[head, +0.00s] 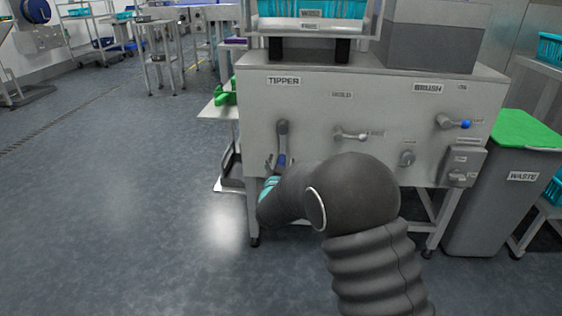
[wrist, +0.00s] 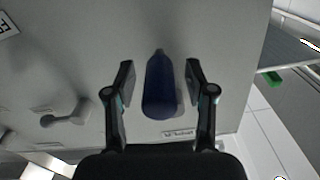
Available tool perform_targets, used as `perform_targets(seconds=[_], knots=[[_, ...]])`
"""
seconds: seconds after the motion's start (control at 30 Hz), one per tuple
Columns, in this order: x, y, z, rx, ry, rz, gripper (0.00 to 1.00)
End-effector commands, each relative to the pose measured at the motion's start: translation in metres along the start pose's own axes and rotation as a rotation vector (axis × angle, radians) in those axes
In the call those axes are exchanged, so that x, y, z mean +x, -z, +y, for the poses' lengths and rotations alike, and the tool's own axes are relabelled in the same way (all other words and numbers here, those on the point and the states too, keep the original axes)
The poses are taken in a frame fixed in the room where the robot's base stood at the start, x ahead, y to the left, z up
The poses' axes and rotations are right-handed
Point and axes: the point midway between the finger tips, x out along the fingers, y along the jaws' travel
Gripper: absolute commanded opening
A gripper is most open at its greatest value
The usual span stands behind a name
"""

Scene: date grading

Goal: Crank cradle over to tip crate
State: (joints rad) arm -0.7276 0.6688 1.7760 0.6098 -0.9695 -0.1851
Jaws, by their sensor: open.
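The tipper crank (head: 283,131) is a grey arm on the front panel under the TIPPER label, hanging down to a blue handle. In the wrist view the blue handle (wrist: 160,88) lies between the two fingers of my gripper (wrist: 159,68). The fingers are open, with a gap on each side of the handle. In the head view my gripper (head: 277,164) is at the lower end of the crank, partly hidden by my arm. A turquoise crate (head: 311,9) sits in the cradle on top of the machine, its upper part cut off by the frame.
A HOLD lever (head: 350,134) and a blue-knobbed BRUSH crank (head: 452,123) are to the right on the same panel. A grey waste bin (head: 490,205) with a green lid stands right of the machine. Open floor (head: 120,200) lies to the left.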

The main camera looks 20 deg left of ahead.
Motion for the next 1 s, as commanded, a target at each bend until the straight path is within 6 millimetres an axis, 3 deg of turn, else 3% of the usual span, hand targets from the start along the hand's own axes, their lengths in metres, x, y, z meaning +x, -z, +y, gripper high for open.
perform_targets(seconds=[0.2, 0.47, 0.57, 0.7, 1.0], knots=[[0.014, 0.000, 0.001, -0.001, 0.000, 0.001, 0.55], [0.015, 0.000, 0.000, -0.001, 0.000, 0.000, 0.55], [0.015, 0.000, 0.000, -0.001, 0.000, 0.000, 0.35], [0.015, 0.000, 0.000, -0.001, 0.000, 0.000, 0.00], [0.017, 0.001, 0.003, -0.008, -0.002, 0.001, 0.00]])
